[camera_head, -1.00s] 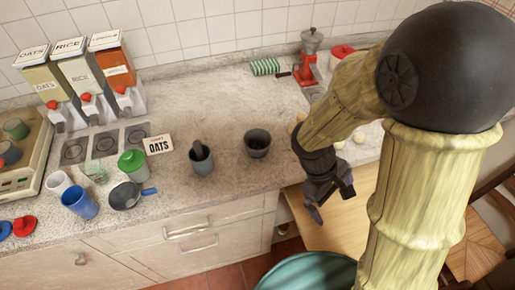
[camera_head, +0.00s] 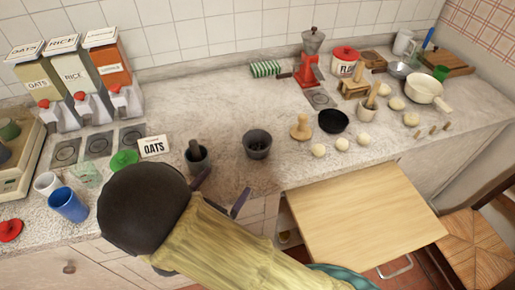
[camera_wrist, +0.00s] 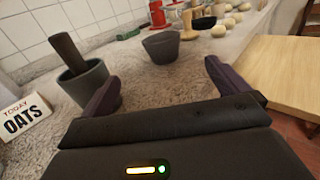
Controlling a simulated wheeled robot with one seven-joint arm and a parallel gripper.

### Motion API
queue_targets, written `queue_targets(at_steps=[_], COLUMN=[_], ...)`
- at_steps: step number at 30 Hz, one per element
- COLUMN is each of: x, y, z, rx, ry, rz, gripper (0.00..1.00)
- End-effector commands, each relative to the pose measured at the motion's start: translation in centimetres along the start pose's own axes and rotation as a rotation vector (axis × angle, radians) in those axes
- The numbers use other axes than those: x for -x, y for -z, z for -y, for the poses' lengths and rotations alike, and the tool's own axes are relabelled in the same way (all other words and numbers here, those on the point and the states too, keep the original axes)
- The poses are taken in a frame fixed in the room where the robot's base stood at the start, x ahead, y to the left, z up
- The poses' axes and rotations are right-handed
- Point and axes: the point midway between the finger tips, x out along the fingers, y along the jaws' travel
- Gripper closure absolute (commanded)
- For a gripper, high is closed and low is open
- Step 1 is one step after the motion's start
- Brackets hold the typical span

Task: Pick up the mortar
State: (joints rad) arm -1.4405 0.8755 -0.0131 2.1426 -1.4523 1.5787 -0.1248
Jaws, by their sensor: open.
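A dark grey mortar-like cup (camera_head: 197,163) with a dark pestle leaning in it stands on the counter; it also shows at the left in the wrist view (camera_wrist: 84,88). A wider grey pot (camera_head: 257,147) with dark contents stands to its right, and ahead in the wrist view (camera_wrist: 161,48). A pale mortar-like cup (camera_head: 365,112) with a wooden pestle stands farther right. My gripper (camera_head: 221,190) is open and empty at the counter's front side, just in front of the two grey vessels. In the wrist view, its left finger partly covers the grey cup's right side; contact cannot be told.
An OATS card (camera_head: 154,146) stands left of the grey cup. A blue cup (camera_head: 69,205) and a white cup (camera_head: 47,183) are farther left. Several dough balls and a black bowl (camera_head: 333,121) lie right. A wooden board (camera_head: 360,215) juts out at the front.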

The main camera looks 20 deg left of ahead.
Motion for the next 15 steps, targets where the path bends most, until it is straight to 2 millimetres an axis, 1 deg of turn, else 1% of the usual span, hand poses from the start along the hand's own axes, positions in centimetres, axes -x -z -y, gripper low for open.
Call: queue_targets(at_steps=[9,11,15], x=[-0.3,-0.8,-2.8], y=[-0.1,-0.1,-0.1], z=[0.1,0.1,0.2], rx=[-0.001,-0.001,0.001], ry=[0.003,0.005,0.007], rz=[-0.002,-0.002,-0.002], gripper=[0.00,0.00,0.00])
